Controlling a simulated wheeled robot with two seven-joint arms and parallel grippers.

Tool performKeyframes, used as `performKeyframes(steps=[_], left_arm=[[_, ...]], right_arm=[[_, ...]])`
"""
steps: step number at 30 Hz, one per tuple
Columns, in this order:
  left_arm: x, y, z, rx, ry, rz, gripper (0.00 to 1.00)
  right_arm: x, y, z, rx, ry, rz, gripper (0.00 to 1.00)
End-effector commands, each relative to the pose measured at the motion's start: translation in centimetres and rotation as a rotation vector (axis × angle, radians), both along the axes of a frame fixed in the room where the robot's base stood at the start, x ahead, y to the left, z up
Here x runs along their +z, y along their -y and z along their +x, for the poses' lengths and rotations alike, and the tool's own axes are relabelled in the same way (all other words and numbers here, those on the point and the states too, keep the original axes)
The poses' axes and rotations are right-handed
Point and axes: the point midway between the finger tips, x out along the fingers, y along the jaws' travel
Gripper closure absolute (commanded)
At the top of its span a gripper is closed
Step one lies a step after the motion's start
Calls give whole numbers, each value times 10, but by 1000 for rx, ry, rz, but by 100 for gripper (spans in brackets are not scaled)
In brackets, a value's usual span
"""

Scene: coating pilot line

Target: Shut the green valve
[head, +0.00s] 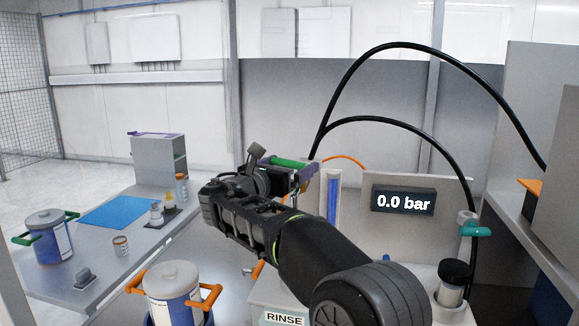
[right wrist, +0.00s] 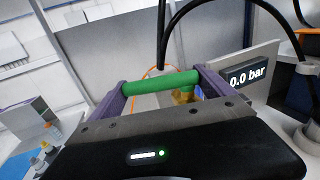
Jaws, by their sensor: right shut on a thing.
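The green valve shows as a green bar-shaped handle (head: 292,163) in the middle of the head view, near the lower end of a black hose. In the right wrist view the green handle (right wrist: 160,89) lies across the gap between the purple fingers, with a brass-coloured part (right wrist: 183,97) behind it. My right gripper (head: 305,174) is shut on this handle. The arm hides most of the valve body, so I cannot tell how the handle lies to its pipe. My left gripper is not in view.
A display (head: 403,200) reads 0.0 bar. A teal-handled valve (head: 474,229) is at the right, above a dark-capped jar (head: 453,280). An orange-handled pot (head: 172,284) stands left of my arm. A green-handled pot (head: 49,238) stands on the left bench (head: 135,262).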

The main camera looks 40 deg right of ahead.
Motion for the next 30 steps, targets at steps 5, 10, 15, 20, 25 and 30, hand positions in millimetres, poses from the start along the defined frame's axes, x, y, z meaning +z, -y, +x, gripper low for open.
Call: performKeyframes(steps=[5, 10, 15, 20, 25, 30], left_arm=[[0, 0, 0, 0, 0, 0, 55], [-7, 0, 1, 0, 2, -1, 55], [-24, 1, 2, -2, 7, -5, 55], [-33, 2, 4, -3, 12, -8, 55], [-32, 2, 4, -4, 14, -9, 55], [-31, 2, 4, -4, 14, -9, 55]], right_arm=[[0, 0, 0, 1, 0, 0, 80], [-2, 0, -1, 40, 2, 3, 80], [-5, -3, -4, 166, 5, 5, 80], [-3, -8, -5, 286, 3, 2, 80], [0, -10, -5, 318, 1, 0, 80], [0, -10, -4, 317, 0, 0, 80]])
